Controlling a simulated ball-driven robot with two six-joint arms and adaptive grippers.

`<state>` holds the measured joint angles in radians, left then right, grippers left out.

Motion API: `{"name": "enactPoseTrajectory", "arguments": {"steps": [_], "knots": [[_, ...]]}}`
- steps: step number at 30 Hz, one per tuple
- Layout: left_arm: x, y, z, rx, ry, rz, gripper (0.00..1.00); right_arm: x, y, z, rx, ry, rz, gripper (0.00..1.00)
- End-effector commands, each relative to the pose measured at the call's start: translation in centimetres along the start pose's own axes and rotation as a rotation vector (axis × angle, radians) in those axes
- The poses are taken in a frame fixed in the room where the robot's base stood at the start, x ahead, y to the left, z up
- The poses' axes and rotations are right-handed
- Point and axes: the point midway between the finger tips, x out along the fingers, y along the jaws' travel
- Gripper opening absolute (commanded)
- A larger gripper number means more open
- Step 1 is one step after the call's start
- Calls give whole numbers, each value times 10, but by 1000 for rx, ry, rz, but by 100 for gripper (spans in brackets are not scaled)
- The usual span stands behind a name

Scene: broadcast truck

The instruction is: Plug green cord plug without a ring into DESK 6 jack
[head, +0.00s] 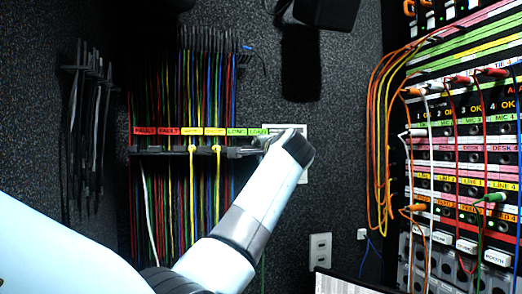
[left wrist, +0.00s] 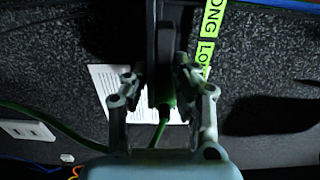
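My left arm reaches up in the head view to the right end of the cord rack (head: 185,151), under the green labels (head: 247,131). My left gripper (left wrist: 162,75) is in the left wrist view, with its fingers on both sides of a green plug (left wrist: 164,98) hanging at a dark rack prong; I cannot tell whether they press on it. A green cord (left wrist: 158,132) runs down from the plug. Whether the plug has a ring is not clear. The jack panel (head: 470,130) at the right shows a row labelled up to DESK 4; DESK 6 is not in view. My right gripper is not in view.
Several colored cords (head: 180,200) hang close by on the rack. Orange, red, white and green cords cross the jack panel, with a green plug (head: 492,198) in it. A white wall plate (head: 320,252) is low in the middle. Dark wall between rack and panel is mostly clear.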

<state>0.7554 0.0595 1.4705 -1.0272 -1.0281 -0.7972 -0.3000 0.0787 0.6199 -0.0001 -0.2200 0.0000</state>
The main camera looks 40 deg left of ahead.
Motion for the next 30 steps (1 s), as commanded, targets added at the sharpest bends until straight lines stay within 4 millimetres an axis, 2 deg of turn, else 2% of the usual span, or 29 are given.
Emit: {"name": "enactPoseTrajectory", "arguments": {"steps": [7, 8, 19, 30], "knots": [[0, -7, 0, -4, 1, -12, 0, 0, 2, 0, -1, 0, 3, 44], [0, -7, 0, -4, 1, -12, 27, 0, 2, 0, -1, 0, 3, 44], [0, -5, 0, -3, 1, -8, 75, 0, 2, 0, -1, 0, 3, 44], [-5, -3, -1, -3, 2, -5, 77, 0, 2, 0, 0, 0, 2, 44]]}}
